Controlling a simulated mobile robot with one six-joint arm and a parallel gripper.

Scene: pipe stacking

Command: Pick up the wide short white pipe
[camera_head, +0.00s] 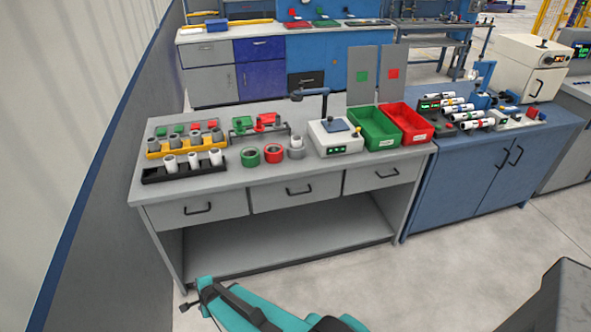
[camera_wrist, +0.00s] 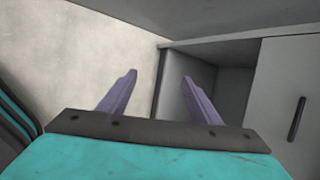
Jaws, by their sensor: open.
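Several small white pipes stand upright in a black rack (camera_head: 155,177) at the left front of the grey workbench. They include a left one (camera_head: 170,165), a middle one (camera_head: 194,160) and a right one (camera_head: 216,158). At this size I cannot tell surely which is the wide short one. A whitish piece (camera_head: 296,142) also sits at the grey ring on the bench. My gripper (camera_wrist: 160,77) is open and empty, its two purple fingers spread apart. In the head view it is low in front of the bench, well below and away from the pipes.
A yellow rack (camera_head: 187,149) with grey pipes stands behind the black one. Green (camera_head: 249,157) and red (camera_head: 273,154) rings, a white device (camera_head: 335,138), and green (camera_head: 373,129) and red (camera_head: 408,122) bins share the grey workbench (camera_head: 230,181). The wrist view shows floor and a drawer front.

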